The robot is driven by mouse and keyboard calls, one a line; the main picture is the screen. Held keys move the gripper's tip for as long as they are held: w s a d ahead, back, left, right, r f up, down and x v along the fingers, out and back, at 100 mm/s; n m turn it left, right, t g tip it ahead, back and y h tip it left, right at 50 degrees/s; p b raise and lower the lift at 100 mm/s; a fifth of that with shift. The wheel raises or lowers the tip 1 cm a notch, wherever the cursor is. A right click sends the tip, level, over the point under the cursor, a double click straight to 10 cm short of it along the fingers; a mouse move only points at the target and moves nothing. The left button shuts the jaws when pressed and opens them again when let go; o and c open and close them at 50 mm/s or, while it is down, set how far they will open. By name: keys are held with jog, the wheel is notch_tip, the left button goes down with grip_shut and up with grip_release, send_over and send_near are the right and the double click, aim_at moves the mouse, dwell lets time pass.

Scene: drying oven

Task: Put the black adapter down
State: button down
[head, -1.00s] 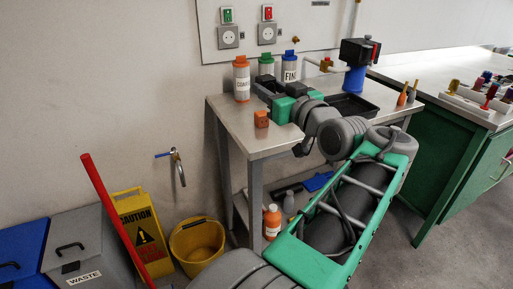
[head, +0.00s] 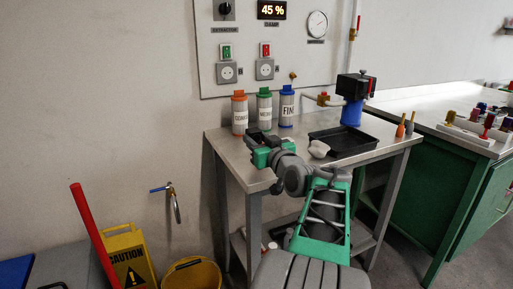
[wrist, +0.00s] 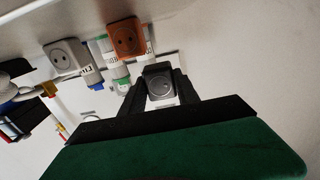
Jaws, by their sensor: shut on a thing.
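In the head view my gripper (head: 259,146) is over the front left part of the metal table (head: 232,153). The adapter is hard to tell from the dark fingers there, and I cannot tell whether it touches the tabletop.
An orange adapter (wrist: 124,37) is near my gripper in the wrist view. Orange-capped (head: 239,113), green-capped (head: 264,108) and blue-capped (head: 286,106) bottles stand behind. A white lump (head: 318,149) and a black tray (head: 343,142) are to the right.

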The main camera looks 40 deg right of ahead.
jog(key=shift+s+f, duration=0.1)
jog(key=shift+f, duration=0.65)
jog(key=shift+f, duration=0.2)
jog(key=c, duration=0.9)
grip_release()
jog(key=shift+r, duration=0.25)
jog(key=v, duration=1.2)
jog(key=shift+p, duration=0.35)
jog(key=shift+a, duration=0.1)
